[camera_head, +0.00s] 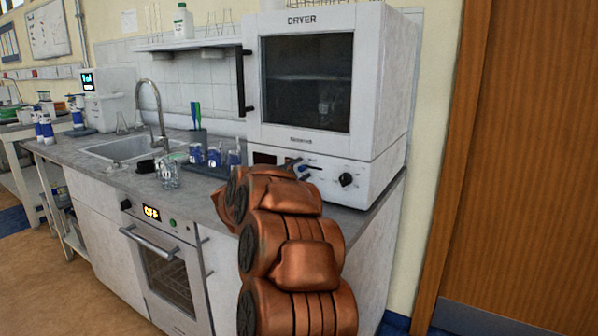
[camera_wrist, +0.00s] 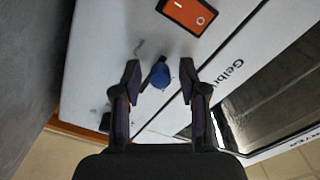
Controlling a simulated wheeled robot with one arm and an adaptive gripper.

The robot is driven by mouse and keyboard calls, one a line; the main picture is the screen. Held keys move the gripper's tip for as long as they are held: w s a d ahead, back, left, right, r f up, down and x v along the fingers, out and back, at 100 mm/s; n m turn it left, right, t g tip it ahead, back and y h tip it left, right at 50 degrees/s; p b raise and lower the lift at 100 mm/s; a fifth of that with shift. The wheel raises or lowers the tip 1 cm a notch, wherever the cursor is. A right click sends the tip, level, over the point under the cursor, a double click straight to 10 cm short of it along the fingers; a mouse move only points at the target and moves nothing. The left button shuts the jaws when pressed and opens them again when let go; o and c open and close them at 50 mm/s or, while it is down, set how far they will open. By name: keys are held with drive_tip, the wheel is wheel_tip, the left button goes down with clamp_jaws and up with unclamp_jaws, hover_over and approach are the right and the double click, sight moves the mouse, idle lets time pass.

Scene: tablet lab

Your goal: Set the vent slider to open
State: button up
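The dryer (camera_head: 380,90) stands on the counter, with a control panel (camera_head: 325,182) along its lower front. In the wrist view, a small blue knob (camera_wrist: 160,76) with a dark piece at its upper end sits on the white panel; it looks like the vent slider, but its set position cannot be read. My gripper (camera_wrist: 160,72) is open, with one fingertip on each side of the blue knob and gaps between. Whether the fingers touch the panel is unclear.
An orange rocker switch (camera_wrist: 187,14) is beyond the fingertips, and the dryer's dark window (camera_wrist: 270,95) is at right. A black dial (camera_head: 346,180) is right of my arm. A glass beaker (camera_head: 169,172) and blue-labelled bottles (camera_head: 214,156) stand on the counter (camera_head: 120,178).

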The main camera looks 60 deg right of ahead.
clamp_jaws()
idle(0.3)
